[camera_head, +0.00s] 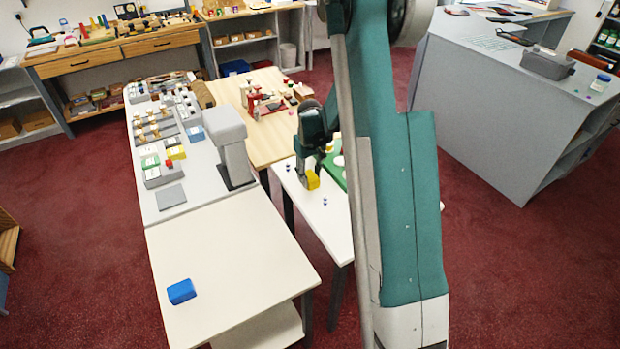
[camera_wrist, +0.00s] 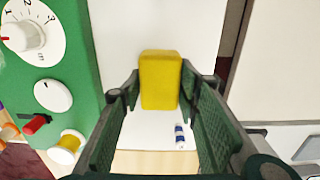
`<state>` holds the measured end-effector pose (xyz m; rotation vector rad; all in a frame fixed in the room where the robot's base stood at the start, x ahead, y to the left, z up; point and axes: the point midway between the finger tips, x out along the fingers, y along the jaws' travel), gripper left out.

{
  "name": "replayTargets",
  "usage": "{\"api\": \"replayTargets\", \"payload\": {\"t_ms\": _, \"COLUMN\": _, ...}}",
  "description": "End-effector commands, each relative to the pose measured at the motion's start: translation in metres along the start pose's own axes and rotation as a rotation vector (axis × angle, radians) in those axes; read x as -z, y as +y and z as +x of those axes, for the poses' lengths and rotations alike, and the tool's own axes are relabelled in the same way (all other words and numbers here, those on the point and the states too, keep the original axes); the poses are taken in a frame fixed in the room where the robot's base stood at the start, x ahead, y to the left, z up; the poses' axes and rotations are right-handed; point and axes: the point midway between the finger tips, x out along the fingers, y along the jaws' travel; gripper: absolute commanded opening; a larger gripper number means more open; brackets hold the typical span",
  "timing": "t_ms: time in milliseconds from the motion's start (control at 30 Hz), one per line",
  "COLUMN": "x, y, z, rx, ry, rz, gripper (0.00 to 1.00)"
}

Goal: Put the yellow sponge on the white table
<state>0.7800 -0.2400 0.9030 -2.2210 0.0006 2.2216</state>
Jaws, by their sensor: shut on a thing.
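The yellow sponge (camera_head: 312,181) is between the fingers of my gripper (camera_head: 308,174), over the narrow white table (camera_head: 334,222). In the wrist view, the sponge (camera_wrist: 160,80) is upright in the picture, with a finger of my gripper (camera_wrist: 160,92) against each side. White surface shows behind it. I cannot tell whether its underside touches that surface. A wider cream-white table (camera_head: 225,265) stands at the front left, with a blue block (camera_head: 181,291) near its left edge. My arm hides part of the narrow table in the head view.
A green panel with white dials (camera_wrist: 60,95) lies left of the sponge in the wrist view. A small blue-and-white item (camera_wrist: 180,137) is near the right finger. A grey post-like device (camera_head: 232,150) stands behind the wider table. Most of the wider tabletop is clear.

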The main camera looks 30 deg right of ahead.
Motion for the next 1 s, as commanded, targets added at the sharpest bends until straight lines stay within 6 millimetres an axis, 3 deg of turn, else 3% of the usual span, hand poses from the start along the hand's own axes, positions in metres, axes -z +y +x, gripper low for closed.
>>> {"api": "replayTargets", "payload": {"t_ms": 533, "x": -0.0002, "y": -0.0001, "z": 0.0087, "rx": 0.000, "ry": 0.000, "rz": 0.000, "gripper": 0.24}}
{"api": "replayTargets", "payload": {"t_ms": 567, "x": -0.0002, "y": -0.0001, "z": 0.0088, "rx": 0.000, "ry": 0.000, "rz": 0.000, "gripper": 0.34}}
{"api": "replayTargets", "payload": {"t_ms": 667, "x": -0.0002, "y": 0.0000, "z": 0.0079, "rx": 0.000, "ry": 0.000, "rz": 0.000, "gripper": 0.47}}
{"api": "replayTargets", "payload": {"t_ms": 1000, "x": -0.0002, "y": -0.0001, "z": 0.0075, "rx": 0.000, "ry": 0.000, "rz": 0.000, "gripper": 0.47}}
